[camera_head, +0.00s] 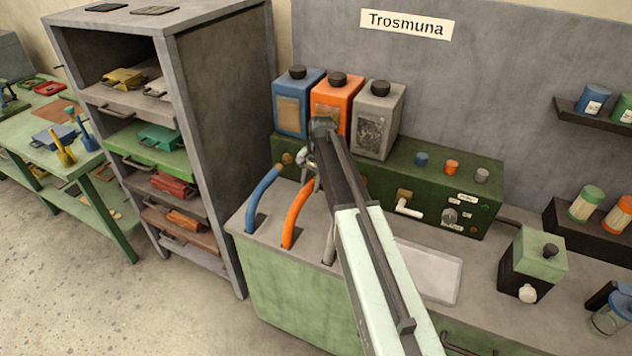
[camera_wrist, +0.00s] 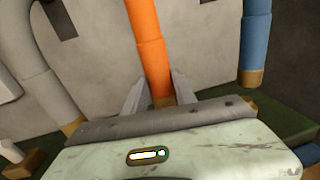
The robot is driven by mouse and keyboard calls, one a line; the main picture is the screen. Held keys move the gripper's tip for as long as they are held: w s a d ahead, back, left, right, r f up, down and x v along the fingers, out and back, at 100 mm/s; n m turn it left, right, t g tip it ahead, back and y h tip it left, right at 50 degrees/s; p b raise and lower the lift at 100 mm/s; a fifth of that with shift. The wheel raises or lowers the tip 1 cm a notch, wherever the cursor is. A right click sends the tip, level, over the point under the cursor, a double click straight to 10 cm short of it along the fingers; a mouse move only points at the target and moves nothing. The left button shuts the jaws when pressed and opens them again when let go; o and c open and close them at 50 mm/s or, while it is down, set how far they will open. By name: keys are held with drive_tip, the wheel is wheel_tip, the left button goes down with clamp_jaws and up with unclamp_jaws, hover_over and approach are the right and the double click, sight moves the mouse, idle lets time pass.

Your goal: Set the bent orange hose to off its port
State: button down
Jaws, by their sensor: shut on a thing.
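The bent orange hose (camera_head: 297,212) rises from a slot in the grey bench top towards the front of a dark green box (camera_head: 375,172). My gripper (camera_head: 308,160) is at its upper end. In the wrist view, my gripper (camera_wrist: 158,92) is shut on the orange hose (camera_wrist: 150,50), one finger on each side, close to its brass-coloured end. My gripper's body hides the orange port, so I cannot tell whether the hose end is on it or apart. The blue hose (camera_head: 263,190) bends up to the left of the orange one, and a grey hose (camera_head: 329,235) is to its right.
Blue (camera_head: 290,118), orange (camera_head: 352,92) and grey (camera_head: 370,135) canisters stand on the green box. A white-handled tap (camera_head: 408,207) and a grey knob (camera_head: 449,216) are on its front. A shelf rack (camera_head: 225,130) stands left. A pale tray (camera_head: 440,275) lies right of my arm.

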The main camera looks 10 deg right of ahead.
drive_tip(key=c, duration=1)
unclamp_jaws()
drive_tip(key=shift+s, duration=0.25)
drive_tip(key=shift+a, duration=0.1)
drive_tip(key=r+p, duration=0.5)
drive_tip(key=d+r+p, duration=0.1)
drive_tip(key=r+p, duration=0.2)
drive_tip(key=shift+s, duration=0.3)
drive_tip(key=shift+f, duration=0.15)
